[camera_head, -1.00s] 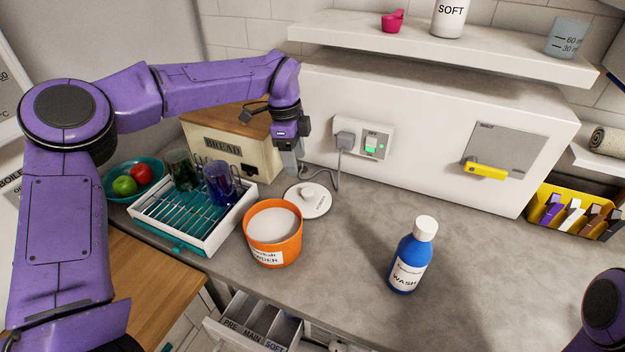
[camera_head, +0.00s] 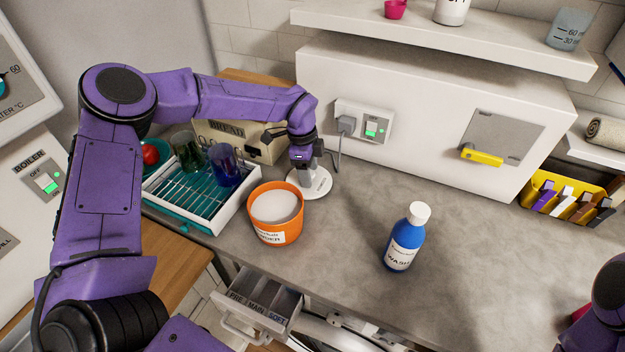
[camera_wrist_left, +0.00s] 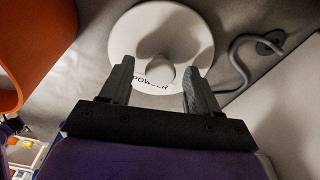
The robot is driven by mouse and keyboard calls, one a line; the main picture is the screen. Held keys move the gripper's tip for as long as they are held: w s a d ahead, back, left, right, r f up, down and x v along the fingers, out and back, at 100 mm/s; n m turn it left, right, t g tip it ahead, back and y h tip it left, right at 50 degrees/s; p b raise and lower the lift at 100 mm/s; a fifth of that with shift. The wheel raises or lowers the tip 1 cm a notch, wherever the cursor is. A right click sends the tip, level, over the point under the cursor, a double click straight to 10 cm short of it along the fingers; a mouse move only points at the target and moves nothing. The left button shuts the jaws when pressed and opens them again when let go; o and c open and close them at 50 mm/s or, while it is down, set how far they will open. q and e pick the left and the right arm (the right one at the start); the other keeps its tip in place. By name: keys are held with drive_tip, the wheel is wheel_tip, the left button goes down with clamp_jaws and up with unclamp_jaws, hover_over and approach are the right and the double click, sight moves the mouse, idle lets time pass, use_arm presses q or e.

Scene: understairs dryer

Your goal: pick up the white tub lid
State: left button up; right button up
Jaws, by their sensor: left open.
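The white tub lid (camera_head: 318,190) lies flat on the grey counter just behind and right of the orange powder tub (camera_head: 274,232). In the left wrist view the round lid (camera_wrist_left: 185,28) shows its raised knob (camera_wrist_left: 155,68) and the word POWDER. My left gripper (camera_head: 305,172) points down over the lid and covers part of it in the head view. Its two fingers (camera_wrist_left: 158,88) are apart, one on each side of the knob in the wrist view, with nothing held. I cannot tell whether they touch the lid. My right gripper is out of view.
A dish rack (camera_head: 185,205) with mugs stands left of the tub, a bread bin (camera_head: 262,150) behind it. A grey cord (camera_head: 337,158) hangs from the wall socket near the lid. A blue wash bottle (camera_head: 404,240) stands right; counter between is clear.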

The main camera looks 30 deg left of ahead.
use_arm(q)
drive_tip(key=shift+a, duration=0.15)
drive_tip(key=c, duration=0.9)
drive_tip(key=shift+c, duration=0.8)
